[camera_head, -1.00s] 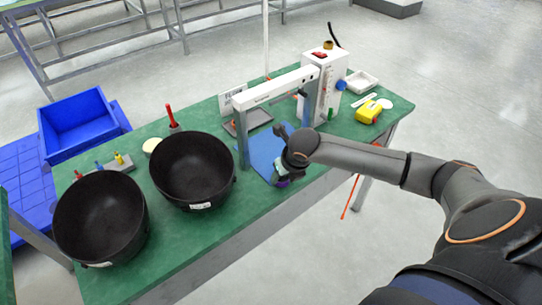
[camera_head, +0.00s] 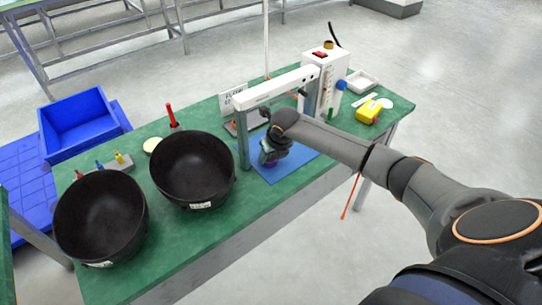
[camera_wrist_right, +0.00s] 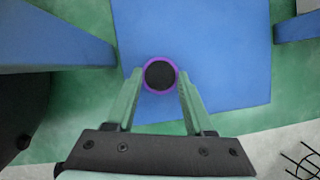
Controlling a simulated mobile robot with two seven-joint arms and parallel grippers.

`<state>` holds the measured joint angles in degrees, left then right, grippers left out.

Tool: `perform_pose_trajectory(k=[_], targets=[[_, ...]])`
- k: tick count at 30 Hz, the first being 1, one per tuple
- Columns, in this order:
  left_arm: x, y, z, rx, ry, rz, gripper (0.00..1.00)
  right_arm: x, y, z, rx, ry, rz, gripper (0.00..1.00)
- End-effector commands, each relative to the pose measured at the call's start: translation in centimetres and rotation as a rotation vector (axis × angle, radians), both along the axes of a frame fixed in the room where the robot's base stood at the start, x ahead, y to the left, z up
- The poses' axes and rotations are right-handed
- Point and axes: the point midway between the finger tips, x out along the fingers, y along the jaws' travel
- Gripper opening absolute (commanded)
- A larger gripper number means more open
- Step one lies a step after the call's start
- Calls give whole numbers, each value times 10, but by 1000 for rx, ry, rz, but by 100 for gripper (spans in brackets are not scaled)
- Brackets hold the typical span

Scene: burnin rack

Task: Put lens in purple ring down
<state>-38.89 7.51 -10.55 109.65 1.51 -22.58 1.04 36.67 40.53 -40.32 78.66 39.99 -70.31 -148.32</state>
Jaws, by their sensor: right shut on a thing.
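The lens in a purple ring shows in the right wrist view as a dark disc with a purple rim (camera_wrist_right: 160,75). It sits between the green fingertips of my right gripper (camera_wrist_right: 160,82), which is shut on it. In the head view my right gripper (camera_head: 269,158) hangs down over the blue mat (camera_head: 294,166), beside the grey frame's near post, and a bit of purple shows at its tip. The mat (camera_wrist_right: 225,60) lies behind the lens in the wrist view. I cannot tell the gap between lens and mat. My left gripper is not in view.
The grey frame (camera_head: 275,91) spans the mat. Two black bowls (camera_head: 193,170) (camera_head: 100,219) stand left on the green table. A white device (camera_head: 326,82), yellow item (camera_head: 369,112) and white tray (camera_head: 362,81) stand at the right. Bare table lies in front of the mat.

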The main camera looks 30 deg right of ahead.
Motion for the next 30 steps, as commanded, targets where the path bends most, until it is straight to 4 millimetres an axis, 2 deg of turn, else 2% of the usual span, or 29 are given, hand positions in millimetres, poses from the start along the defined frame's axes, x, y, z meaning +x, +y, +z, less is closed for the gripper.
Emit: perform_pose_trajectory(k=[6, 7, 15, 25, 29, 30], targets=[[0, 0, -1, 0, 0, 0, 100, 0, 0, -4, 0, 0, 0, 1], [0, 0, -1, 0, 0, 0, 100, 0, 0, -4, 0, 0, 0, 54], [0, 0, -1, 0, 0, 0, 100, 0, 0, -4, 0, 0, 0, 83], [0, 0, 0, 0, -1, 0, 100, -1, 0, 2, 0, -1, -1, 83], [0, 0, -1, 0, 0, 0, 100, -6, 0, 13, -1, -1, 0, 83], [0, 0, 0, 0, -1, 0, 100, -13, 1, 11, -3, 2, 0, 83]])
